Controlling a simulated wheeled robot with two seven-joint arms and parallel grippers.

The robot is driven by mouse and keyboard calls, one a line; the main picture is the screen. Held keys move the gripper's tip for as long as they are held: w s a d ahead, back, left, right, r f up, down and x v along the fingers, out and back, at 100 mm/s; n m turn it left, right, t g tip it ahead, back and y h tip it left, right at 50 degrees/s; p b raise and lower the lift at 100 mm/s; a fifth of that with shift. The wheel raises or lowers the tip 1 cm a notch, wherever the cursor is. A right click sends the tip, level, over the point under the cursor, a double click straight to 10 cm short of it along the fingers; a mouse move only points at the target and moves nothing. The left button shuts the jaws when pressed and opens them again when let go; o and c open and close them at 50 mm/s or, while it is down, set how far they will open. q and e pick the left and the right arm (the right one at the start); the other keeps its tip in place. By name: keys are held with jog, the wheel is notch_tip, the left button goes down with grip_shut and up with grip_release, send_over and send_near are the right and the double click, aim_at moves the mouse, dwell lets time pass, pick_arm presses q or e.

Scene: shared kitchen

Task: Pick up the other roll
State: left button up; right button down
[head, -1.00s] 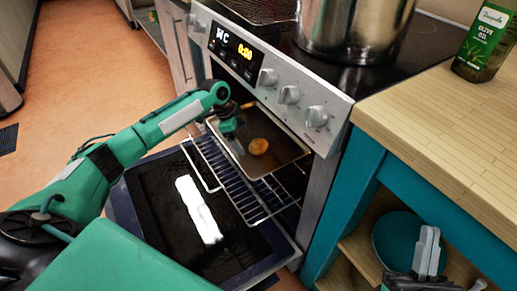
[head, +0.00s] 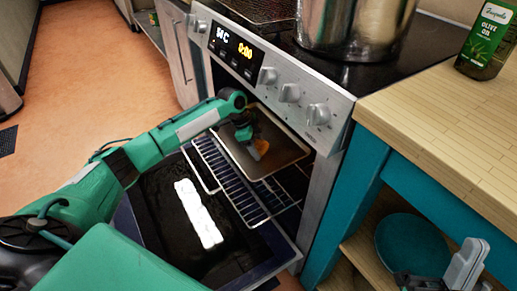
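A golden-brown roll (head: 262,147) lies on the dark baking tray (head: 290,157) on the pulled-out oven rack, partly covered by my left gripper. My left gripper (head: 254,146) reaches down over the tray from the left, with its fingertips at the roll. The fingers are dark and small, so I cannot tell whether they have closed on the roll. Only one roll shows. My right gripper (head: 465,268) is at the lower right, in front of the shelf, its grey fingers close together with nothing visible between them.
The oven door (head: 165,215) is folded down below the wire rack (head: 232,180). The control panel with knobs (head: 290,93) is just above the tray. A large pot (head: 350,30) stands on the stove. An olive oil bottle (head: 487,42) is on the wooden counter (head: 450,110). A teal plate (head: 410,243) is on the shelf.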

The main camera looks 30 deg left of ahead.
pick_arm(q)
jog(key=c, duration=0.4)
jog(key=shift+r, duration=0.1)
jog(key=shift+c, duration=0.2)
